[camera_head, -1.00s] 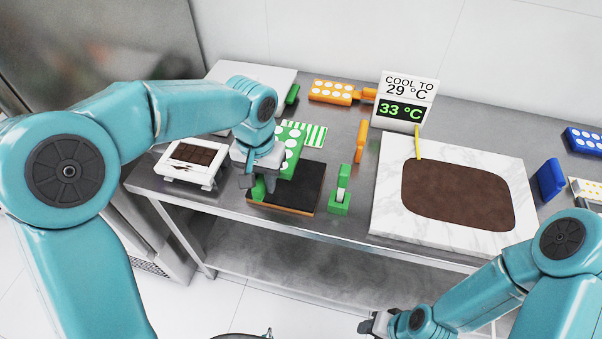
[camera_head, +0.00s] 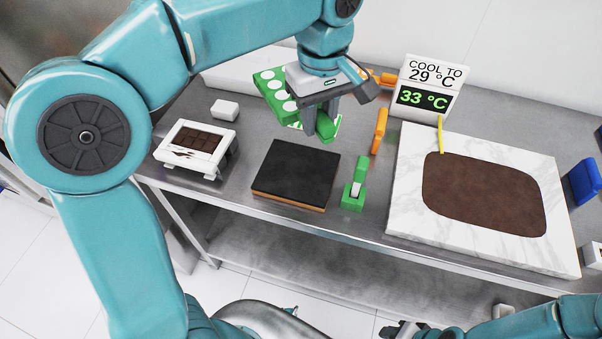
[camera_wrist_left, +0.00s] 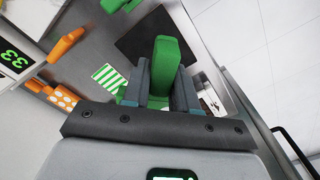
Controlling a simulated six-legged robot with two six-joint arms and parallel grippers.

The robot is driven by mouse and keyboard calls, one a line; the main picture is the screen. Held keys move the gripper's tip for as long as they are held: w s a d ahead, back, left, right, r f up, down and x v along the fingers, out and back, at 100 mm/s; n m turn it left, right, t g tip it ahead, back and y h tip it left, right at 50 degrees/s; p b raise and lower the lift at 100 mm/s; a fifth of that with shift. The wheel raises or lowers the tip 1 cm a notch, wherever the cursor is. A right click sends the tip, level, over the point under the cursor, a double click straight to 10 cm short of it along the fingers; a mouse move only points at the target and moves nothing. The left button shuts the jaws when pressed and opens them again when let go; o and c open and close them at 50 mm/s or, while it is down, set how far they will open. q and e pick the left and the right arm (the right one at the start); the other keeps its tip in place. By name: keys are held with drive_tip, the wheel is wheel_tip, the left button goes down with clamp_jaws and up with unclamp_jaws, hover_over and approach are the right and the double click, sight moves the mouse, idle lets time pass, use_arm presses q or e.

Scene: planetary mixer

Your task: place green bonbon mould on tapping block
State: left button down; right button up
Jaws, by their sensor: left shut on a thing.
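The green bonbon mould (camera_head: 270,84) has white round cavities and a green handle, and is partly hidden behind my left gripper. My left gripper (camera_head: 322,126) is shut on the handle, holding the mould in the air behind the tapping block. In the left wrist view the green handle (camera_wrist_left: 166,68) stands between the two fingers (camera_wrist_left: 160,92). The tapping block (camera_head: 296,170), with a black top and wooden sides, lies bare on the bench; its dark top (camera_wrist_left: 140,38) also shows in the left wrist view. My right gripper (camera_head: 398,330) is partly visible at the bottom edge; its jaws are unclear.
A green scraper-like tool (camera_head: 355,190) stands right of the block. A white stand with chocolate (camera_head: 196,147) is on the left. An orange tool (camera_head: 379,131), a temperature sign (camera_head: 427,85) and a marble slab (camera_head: 408,195) with chocolate lie to the right. A green-striped cloth (camera_wrist_left: 108,77) lies nearby.

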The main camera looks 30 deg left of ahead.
sight(312, 193)
use_arm(q)
wheel_tip(312, 193, down, 20)
drive_tip(key=shift+s+a+r+b, duration=0.15)
drive_tip(key=shift+r+b, duration=0.05)
drive_tip(key=shift+b, duration=0.55)
drive_tip(key=c, duration=0.9)
unclamp_jaws()
wheel_tip(312, 193, up, 12)
drive_tip(key=shift+r+p, duration=0.1)
drive_tip(key=shift+p, duration=0.3)
